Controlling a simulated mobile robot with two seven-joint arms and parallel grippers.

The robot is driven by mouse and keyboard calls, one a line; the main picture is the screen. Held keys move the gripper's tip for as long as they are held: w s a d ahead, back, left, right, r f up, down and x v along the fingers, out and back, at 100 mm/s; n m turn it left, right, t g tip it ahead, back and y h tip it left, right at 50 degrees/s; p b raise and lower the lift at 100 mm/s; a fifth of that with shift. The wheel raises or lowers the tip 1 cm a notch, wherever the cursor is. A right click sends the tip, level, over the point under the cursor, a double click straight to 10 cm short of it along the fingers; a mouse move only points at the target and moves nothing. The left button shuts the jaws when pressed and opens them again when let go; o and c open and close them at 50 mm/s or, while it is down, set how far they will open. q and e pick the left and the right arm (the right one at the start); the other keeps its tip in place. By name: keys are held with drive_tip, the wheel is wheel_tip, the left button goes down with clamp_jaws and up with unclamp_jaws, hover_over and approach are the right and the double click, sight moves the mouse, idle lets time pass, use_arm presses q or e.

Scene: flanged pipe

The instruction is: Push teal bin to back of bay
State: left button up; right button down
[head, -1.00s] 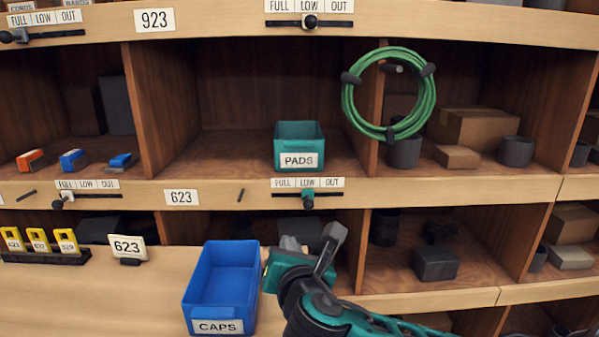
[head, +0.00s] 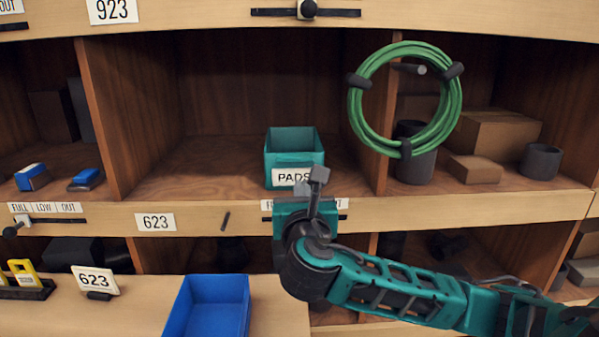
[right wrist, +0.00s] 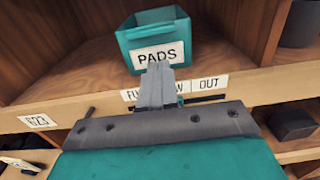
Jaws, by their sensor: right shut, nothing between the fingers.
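The teal bin (head: 294,150), labelled PADS, stands upright at the front of the wooden bay (head: 215,165), near its right side. Bare bay floor shows behind and left of it. It also shows in the right wrist view (right wrist: 155,35). My right gripper (head: 318,176) is shut and empty, its fingers upright just in front of the bin's label; in the right wrist view its fingertips (right wrist: 158,70) reach the label's lower edge. I cannot tell whether they touch the bin. My left gripper is not in view.
A green hose coil (head: 355,110) hangs at the bay's right divider, close to the bin. The shelf edge (head: 420,208) with a FULL/LOW/OUT slider runs below the bin. A blue bin (head: 207,305) stands on the counter below. The bay's left part is empty.

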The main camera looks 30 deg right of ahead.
sight(299, 166)
drive_tip(key=x, duration=0.8)
drive_tip(key=shift+w, duration=0.2)
drive_tip(key=shift+w+d, duration=0.15)
drive_tip(key=shift+w, duration=0.05)
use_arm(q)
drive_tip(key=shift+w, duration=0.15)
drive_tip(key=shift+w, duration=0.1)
